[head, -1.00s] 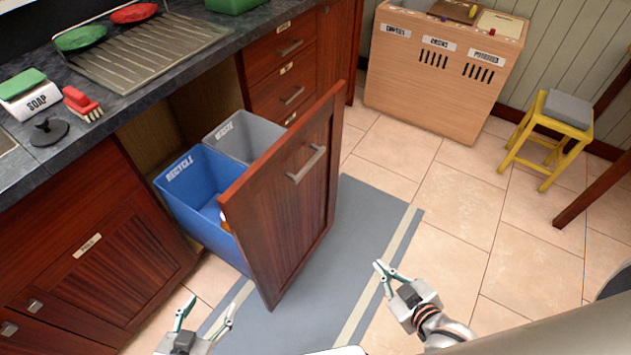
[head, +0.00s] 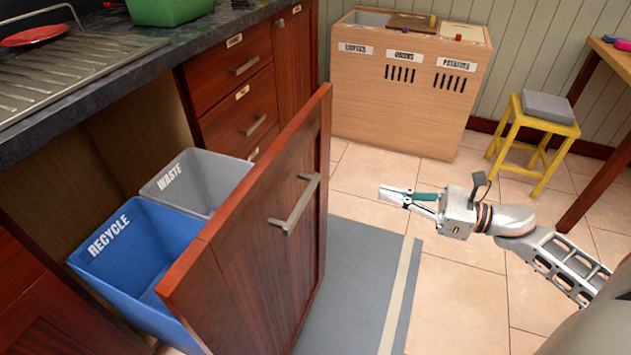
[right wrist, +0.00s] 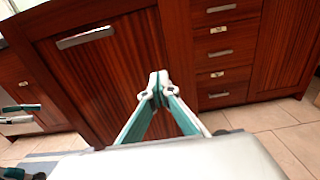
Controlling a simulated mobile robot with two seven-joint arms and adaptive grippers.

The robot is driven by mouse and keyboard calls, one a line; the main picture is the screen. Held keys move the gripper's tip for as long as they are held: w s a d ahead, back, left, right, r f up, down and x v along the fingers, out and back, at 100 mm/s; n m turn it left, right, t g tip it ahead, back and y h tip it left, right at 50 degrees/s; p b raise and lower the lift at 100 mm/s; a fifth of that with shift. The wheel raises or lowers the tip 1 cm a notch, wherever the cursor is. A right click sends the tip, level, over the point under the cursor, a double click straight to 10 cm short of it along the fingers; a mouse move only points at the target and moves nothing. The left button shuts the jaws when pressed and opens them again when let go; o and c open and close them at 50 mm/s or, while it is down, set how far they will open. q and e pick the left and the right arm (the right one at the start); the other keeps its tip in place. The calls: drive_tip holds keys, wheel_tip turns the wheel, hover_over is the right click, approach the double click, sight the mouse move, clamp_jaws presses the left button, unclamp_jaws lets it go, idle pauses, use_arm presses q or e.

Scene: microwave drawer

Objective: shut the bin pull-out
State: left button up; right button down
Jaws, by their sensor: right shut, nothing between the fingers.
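The bin pull-out stands open from under the counter. Its dark red wooden front (head: 265,255) carries a metal bar handle (head: 295,205). Behind the front are a blue recycle bin (head: 118,250) and a grey waste bin (head: 190,180). My right gripper (head: 382,192) is to the right of the front, apart from it, pointing left with its fingers shut and empty. In the right wrist view the shut fingertips (right wrist: 155,82) show before the pull-out front (right wrist: 110,75), with its handle (right wrist: 85,37) at the upper left. My left gripper is not in the head view.
A closed stack of drawers (head: 240,95) stands behind the pull-out. A wooden vegetable cabinet (head: 400,90) and a yellow stool (head: 535,130) stand at the back right. A grey mat (head: 360,275) lies on the tiled floor beside the front, with clear room there.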

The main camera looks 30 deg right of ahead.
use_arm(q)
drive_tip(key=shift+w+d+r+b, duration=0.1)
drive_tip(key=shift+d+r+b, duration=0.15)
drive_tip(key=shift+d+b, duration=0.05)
use_arm(e)
drive_tip(key=x, duration=1.3)
drive_tip(key=shift+w+a, duration=0.25)
drive_tip(key=shift+r, duration=0.1)
